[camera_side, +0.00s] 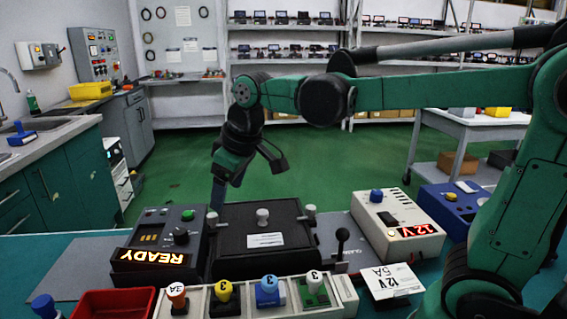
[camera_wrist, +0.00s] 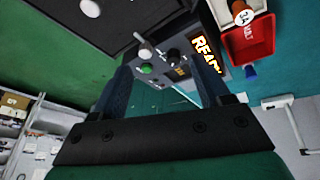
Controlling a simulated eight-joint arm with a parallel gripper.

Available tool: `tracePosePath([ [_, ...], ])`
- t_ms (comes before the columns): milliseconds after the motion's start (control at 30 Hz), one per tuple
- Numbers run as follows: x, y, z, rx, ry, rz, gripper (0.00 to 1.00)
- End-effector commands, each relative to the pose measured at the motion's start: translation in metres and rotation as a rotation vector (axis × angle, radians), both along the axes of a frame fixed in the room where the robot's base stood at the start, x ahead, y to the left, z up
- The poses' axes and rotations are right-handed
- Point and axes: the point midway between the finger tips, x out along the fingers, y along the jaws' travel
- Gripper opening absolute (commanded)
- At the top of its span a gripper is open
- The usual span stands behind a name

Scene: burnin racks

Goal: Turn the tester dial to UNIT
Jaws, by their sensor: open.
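The tester (camera_side: 153,226) is a dark box left of centre in the side view, with a lit READY display (camera_side: 152,257), a green button (camera_side: 187,215) and a black dial (camera_side: 181,236). In the wrist view the dial (camera_wrist: 176,55) shows beyond my fingers, near the green button (camera_wrist: 146,69) and the READY display (camera_wrist: 206,54). Its pointer and any UNIT mark are too small to read. My gripper (camera_wrist: 165,75) is open and empty. In the side view my gripper (camera_side: 217,192) hangs behind the tester's far right corner, apart from the dial.
A black lidded fixture (camera_side: 265,262) with a white knob stands right of the tester. In front are a red bin (camera_side: 112,303) and a rack of coloured-top plugs (camera_side: 225,292). A power supply (camera_side: 397,224) reading 12V stands at right. A grey mat (camera_side: 70,265) at left is clear.

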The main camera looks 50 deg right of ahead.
Motion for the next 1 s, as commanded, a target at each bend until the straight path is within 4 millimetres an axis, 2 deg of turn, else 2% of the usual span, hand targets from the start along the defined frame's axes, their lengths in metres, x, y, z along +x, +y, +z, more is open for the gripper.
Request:
tracePosePath([
  [33,0.014,0.003,0.001,-0.014,0.028,0.034,0.7],
  [167,0.045,0.012,-0.001,-0.052,0.106,0.133,0.7],
  [300,0.075,0.022,-0.013,-0.085,0.191,0.239,0.7],
  [433,0.096,0.031,-0.03,-0.11,0.263,0.329,0.7],
  [633,0.11,0.039,-0.051,-0.13,0.334,0.421,0.7],
  [833,0.113,0.041,-0.064,-0.134,0.352,0.443,0.7],
  [1000,0.113,0.04,-0.086,-0.133,0.351,0.442,0.7],
])
